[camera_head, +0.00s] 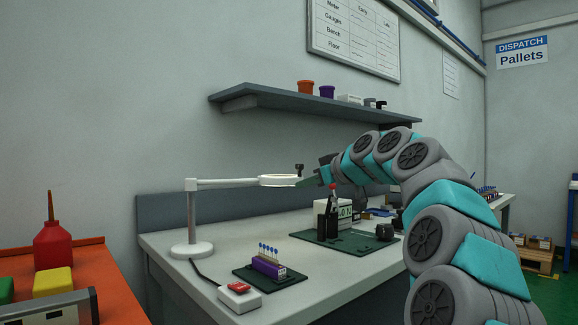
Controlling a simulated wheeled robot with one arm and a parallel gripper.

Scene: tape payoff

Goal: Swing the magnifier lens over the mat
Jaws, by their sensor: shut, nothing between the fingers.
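The magnifier is a white lamp on a round base (192,249) with a post and a horizontal arm (228,183). Its ring-shaped lens head (279,180) hangs at the arm's right end, above the bench. My gripper (306,183) is shut and empty, close to the right side of the lens head. Whether it touches the head I cannot tell. A dark green mat (318,238) lies on the bench below and to the right of the lens. A smaller dark mat (243,271) lies nearer the front.
A purple rack (266,268) of blue-topped pins stands on the small mat. A red-buttoned box (239,297) sits at the bench's front edge. A black holder (326,225) and a white box (348,208) stand on or near the green mat. A shelf (310,106) hangs above.

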